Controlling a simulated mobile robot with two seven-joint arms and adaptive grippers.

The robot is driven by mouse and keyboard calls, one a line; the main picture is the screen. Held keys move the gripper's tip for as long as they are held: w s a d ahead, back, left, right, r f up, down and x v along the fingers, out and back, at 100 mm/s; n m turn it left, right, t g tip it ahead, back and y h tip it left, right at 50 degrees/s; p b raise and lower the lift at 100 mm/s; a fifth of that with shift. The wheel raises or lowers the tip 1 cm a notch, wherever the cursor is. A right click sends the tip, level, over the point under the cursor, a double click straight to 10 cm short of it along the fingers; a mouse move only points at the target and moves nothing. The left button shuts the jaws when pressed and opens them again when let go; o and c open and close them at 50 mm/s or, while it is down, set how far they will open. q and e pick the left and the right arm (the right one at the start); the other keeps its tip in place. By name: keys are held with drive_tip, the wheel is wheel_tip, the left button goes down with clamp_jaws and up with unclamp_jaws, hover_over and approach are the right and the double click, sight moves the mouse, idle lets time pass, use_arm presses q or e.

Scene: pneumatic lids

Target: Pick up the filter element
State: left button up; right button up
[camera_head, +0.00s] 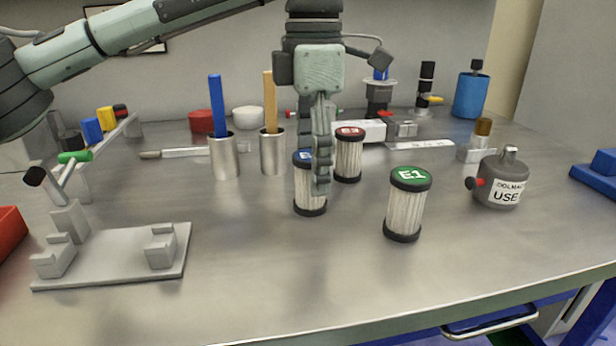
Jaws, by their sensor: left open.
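Three filter elements stand upright on the metal table, each with pleated white sides and black end caps. The blue-topped filter element (305,186) is in the middle, partly hidden behind the fingers of my left gripper (321,190). The red-topped filter element (349,158) stands just behind and to the right. The green-topped filter element (407,208), marked E1, stands nearer the front on the right. My left gripper points down, open, its fingers overlapping the blue-topped element in the picture; I cannot tell whether they touch it. My right gripper is not in view.
Metal cups with a blue handle (217,92) and an orange handle (268,95) stand left of the gripper. A grey fixture plate (120,262) lies front left. A grey labelled canister (502,183) stands right. The front middle of the table is clear.

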use_arm(q)
drive_tip(key=f, duration=0.4)
drive_tip(key=shift+w+f, duration=0.15)
drive_tip(key=shift+w, duration=0.1)
drive_tip(key=c, duration=1.2)
drive_tip(key=shift+c, duration=0.2)
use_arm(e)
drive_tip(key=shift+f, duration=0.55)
use_arm(q)
drive_tip(key=shift+r, duration=0.7)
wheel_tip(320, 180, up, 3)
drive_tip(key=shift+f, duration=0.1)
drive_tip(key=s+a+r+b, duration=0.1)
drive_tip(key=s+a+r, duration=0.5)
drive_tip(key=s+a, duration=0.2)
drive_tip(key=shift+s+r, duration=0.25)
drive_tip(key=shift+r, duration=0.15)
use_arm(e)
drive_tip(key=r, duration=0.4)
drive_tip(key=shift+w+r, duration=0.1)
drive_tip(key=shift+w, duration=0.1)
